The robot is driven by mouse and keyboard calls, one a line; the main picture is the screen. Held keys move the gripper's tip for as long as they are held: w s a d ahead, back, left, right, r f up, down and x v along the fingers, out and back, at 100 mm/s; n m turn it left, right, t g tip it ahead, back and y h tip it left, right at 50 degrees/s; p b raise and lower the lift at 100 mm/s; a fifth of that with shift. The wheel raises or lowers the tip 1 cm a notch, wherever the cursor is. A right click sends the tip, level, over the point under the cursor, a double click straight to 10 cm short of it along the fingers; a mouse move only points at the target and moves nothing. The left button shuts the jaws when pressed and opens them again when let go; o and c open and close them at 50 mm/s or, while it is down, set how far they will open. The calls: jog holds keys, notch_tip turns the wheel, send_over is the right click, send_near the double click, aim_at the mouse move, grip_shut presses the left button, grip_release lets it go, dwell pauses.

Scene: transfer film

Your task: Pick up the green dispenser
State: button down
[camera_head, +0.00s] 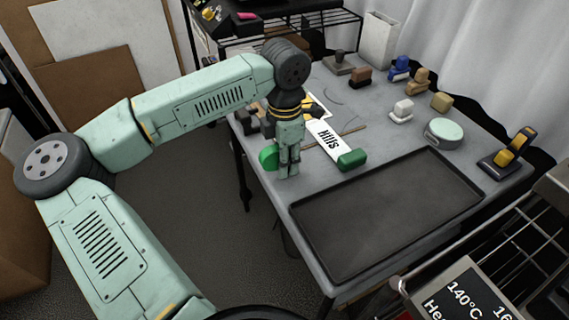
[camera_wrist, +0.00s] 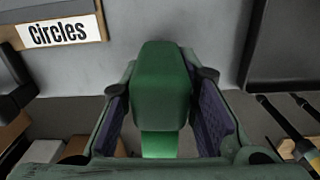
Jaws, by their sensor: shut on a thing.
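The green dispenser (camera_wrist: 162,85) is between the two finger pads of my gripper (camera_wrist: 165,120) in the wrist view, and the gripper is shut on it. In the head view my gripper (camera_head: 288,168) points down at the left edge of the grey table, with the rounded green dispenser (camera_head: 269,156) showing at its left side. Most of the dispenser is hidden there by the fingers. Whether it touches the table is hard to tell. Another green object (camera_head: 352,159), a small block-like one, lies on the table to the right of the gripper.
A large dark tray (camera_head: 390,215) covers the front of the table. A white paper label (camera_head: 328,139) lies behind the gripper. Several small coloured items, a round pale-green-topped tin (camera_head: 444,131) and a black-and-yellow tape holder (camera_head: 508,150) stand toward the back and right.

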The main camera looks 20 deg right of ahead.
jog(key=shift+s+a+r+b, duration=0.15)
jog(key=shift+r+b, duration=0.1)
jog(key=shift+r, duration=0.2)
jog(key=shift+s+a+r+b, duration=0.1)
jog(key=shift+r+b, duration=0.1)
jog(key=shift+r, duration=0.25)
jog(key=s+a+r+b, duration=0.1)
jog(key=s+a+b, duration=0.2)
jog(key=s+a, duration=0.4)
jog(key=s, duration=0.6)
jog(key=shift+s+r, duration=0.35)
jog(key=c, duration=1.8)
grip_release()
jog(key=shift+c, duration=0.2)
jog(key=c, duration=0.4)
